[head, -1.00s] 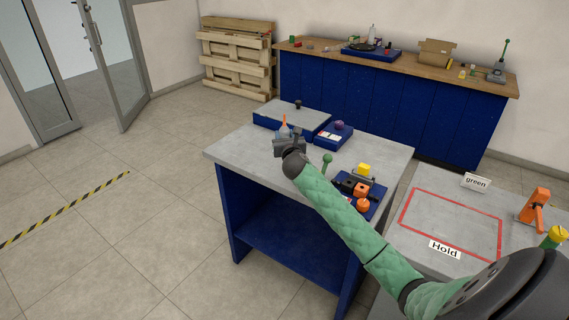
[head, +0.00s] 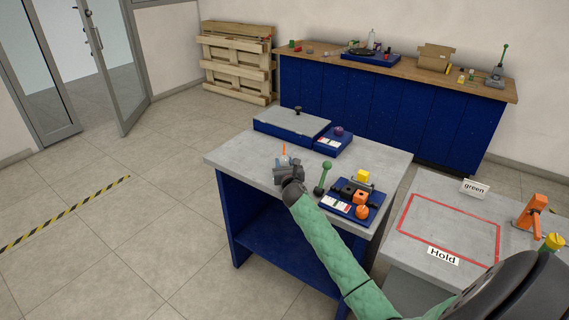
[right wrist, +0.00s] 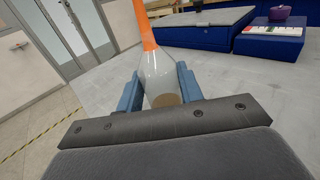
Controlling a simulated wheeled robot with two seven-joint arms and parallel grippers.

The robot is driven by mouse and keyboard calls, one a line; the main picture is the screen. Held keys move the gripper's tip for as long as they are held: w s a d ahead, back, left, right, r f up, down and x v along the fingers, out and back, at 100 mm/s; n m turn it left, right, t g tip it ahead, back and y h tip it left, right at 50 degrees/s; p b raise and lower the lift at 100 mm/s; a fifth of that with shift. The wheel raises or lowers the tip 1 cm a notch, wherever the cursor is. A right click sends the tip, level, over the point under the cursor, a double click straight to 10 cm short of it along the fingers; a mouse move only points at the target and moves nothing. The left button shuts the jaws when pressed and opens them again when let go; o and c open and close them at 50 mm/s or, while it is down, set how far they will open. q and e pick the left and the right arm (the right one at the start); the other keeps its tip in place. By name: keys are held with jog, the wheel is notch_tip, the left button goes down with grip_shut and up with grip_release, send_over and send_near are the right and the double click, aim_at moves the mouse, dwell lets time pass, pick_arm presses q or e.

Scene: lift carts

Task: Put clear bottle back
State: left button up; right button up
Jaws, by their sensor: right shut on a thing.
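A clear, whitish bottle with a long orange tip (right wrist: 155,65) stands between the two blue fingers of my right gripper (right wrist: 160,90), which is shut on it. In the head view my right gripper (head: 287,170) is over the left part of the grey table (head: 235,150), with the bottle's orange tip (head: 284,149) rising above it. The bottle is close to upright. I cannot tell whether its base touches the table. My left gripper is not in view.
A blue tray (head: 335,208) with a green-knobbed lever, yellow and orange parts lies right of the gripper. A blue-sided grey box (head: 290,123) and a small blue box (head: 333,144) stand behind. A red-outlined area (head: 450,228) marks the right table.

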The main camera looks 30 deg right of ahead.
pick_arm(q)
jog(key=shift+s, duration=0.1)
pick_arm(e)
jog(key=shift+f, duration=0.15)
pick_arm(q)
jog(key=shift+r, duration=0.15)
pick_arm(e)
jog(key=o, duration=1)
jog(key=shift+o, duration=0.2)
jog(key=shift+s, duration=0.1)
jog(key=b+v, duration=0.2)
jog(key=v, duration=0.8)
jog(key=shift+s+a+b, duration=0.1)
jog(key=shift+s+b, duration=0.05)
jog(key=shift+b, duration=0.2)
jog(key=shift+v, duration=0.8)
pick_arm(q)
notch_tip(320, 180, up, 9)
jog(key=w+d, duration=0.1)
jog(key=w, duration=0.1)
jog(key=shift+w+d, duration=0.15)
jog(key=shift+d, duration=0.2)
